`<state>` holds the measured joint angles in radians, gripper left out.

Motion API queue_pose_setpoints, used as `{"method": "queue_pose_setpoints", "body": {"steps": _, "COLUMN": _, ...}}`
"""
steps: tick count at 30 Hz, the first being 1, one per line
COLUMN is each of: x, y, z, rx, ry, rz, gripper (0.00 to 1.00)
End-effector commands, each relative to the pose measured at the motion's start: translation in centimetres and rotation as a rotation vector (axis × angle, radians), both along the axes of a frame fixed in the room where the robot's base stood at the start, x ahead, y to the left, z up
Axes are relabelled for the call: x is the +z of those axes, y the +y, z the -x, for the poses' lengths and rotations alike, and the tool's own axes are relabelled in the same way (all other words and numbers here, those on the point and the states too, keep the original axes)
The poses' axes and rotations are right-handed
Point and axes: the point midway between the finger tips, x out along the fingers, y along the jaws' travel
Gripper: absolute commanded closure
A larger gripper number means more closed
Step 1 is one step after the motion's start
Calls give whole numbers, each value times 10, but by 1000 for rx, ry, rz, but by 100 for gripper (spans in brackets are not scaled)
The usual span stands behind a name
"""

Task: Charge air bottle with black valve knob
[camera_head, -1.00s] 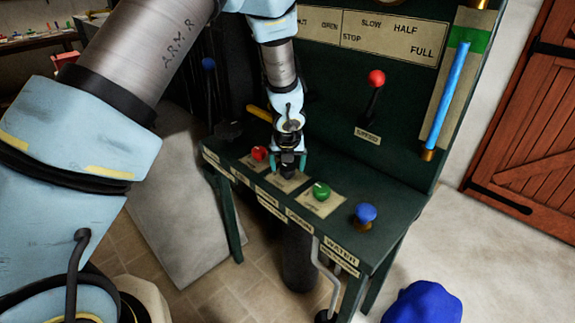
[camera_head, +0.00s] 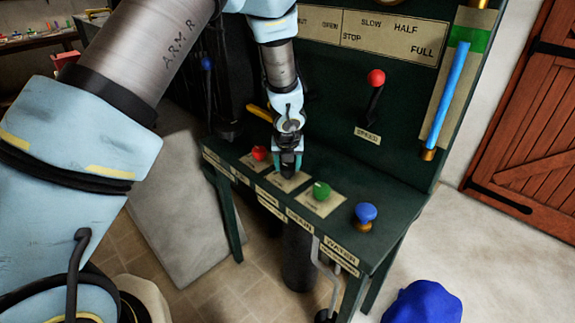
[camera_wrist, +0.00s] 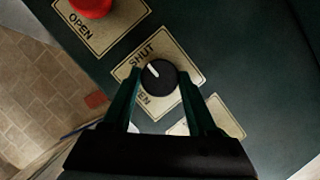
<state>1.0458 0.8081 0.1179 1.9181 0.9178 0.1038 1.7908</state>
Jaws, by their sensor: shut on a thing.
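The black valve knob (camera_wrist: 165,82) is round with a white pointer line and sits on a cream plate (camera_wrist: 178,48) in the wrist view. The line points up-left toward the word SHUT. The plate's lower word is partly hidden, with "EN" showing. My gripper (camera_wrist: 159,77) has its two dark green fingers on either side of the knob and is shut on it. In the head view my gripper (camera_head: 288,168) is down at the desk between the red and green knobs, hiding the black knob. A dark cylinder (camera_head: 298,260) stands under the desk; I cannot tell whether it is the air bottle.
A red knob (camera_head: 260,153) is left of my gripper, a green knob (camera_head: 321,190) and a blue knob (camera_head: 366,212) right. A red-topped lever (camera_head: 375,90) and a blue gauge tube (camera_head: 447,90) are on the back panel. A blue object (camera_head: 425,303) lies on the floor.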

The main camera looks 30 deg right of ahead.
Motion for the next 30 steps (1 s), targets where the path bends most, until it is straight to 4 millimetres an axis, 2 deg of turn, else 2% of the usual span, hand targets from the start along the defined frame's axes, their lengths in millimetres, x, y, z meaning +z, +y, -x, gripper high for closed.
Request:
{"method": "queue_pose_setpoints", "body": {"steps": 8, "x": 0, "y": 0, "z": 0, "rx": 17, "ry": 0, "rz": 1, "gripper": 97}}
{"method": "queue_pose_setpoints", "body": {"steps": 14, "x": -1, "y": -1, "z": 1, "rx": 93, "ry": 0, "rz": 0, "gripper": 97}}
{"method": "queue_pose_setpoints", "body": {"steps": 30, "x": 0, "y": -4, "z": 1, "rx": 565, "ry": 0, "rz": 0, "gripper": 97}}
